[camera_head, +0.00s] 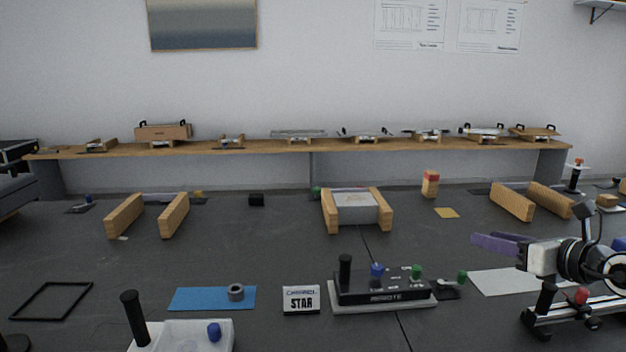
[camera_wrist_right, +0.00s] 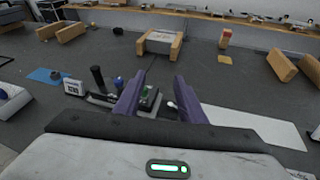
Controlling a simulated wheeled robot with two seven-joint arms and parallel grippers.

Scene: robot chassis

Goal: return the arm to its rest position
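My right arm (camera_head: 575,258) comes in from the right edge of the head view. My right gripper (camera_head: 490,243) has purple fingers pointing left and away, held above the dark surface. In the wrist view the two fingers of the right gripper (camera_wrist_right: 155,95) stand apart with nothing between them, so it is open and empty. Beyond the fingers lies the black remote panel (camera_head: 385,287) with blue and green knobs and a black lever; it touches neither finger as far as I can tell. My left gripper is not in view.
A white sheet (camera_head: 500,281) lies below my right gripper. A black rail fixture (camera_head: 575,312) with a red knob stands below the arm. A STAR sign (camera_head: 301,300), a blue mat (camera_head: 200,298) and a white lever base (camera_head: 185,336) stand left. Wooden blocks (camera_head: 357,208) stand further back.

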